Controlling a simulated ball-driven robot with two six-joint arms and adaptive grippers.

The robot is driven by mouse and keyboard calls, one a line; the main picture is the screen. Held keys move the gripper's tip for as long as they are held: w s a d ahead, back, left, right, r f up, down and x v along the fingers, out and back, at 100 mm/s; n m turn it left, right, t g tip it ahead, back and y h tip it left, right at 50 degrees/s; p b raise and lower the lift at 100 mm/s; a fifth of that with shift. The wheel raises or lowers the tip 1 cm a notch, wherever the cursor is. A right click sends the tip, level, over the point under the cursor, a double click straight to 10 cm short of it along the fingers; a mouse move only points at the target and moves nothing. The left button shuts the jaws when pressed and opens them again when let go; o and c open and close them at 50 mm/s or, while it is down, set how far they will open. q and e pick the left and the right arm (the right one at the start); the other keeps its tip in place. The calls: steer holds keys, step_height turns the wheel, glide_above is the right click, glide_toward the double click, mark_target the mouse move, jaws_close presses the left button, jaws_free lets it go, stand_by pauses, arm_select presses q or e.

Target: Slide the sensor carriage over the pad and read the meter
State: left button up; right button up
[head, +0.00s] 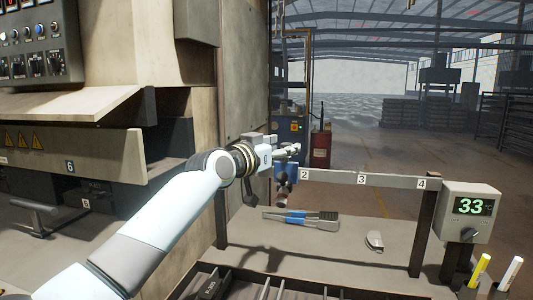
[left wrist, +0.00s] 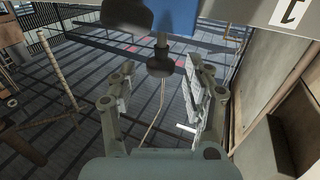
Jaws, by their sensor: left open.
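I cannot pick out the pad for sure.
Posts (head: 424,230) hold the rail. Two markers (head: 480,270) stand at lower right. A large machine (head: 70,155) fills the left.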

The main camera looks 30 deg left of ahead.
arm_select(q)
steer(key=s+a, duration=0.1)
steer(key=s, duration=0.8)
steer(key=shift+s+a, duration=0.15)
steer(key=shift+a, duration=0.1)
steer(key=shift+f, duration=0.1)
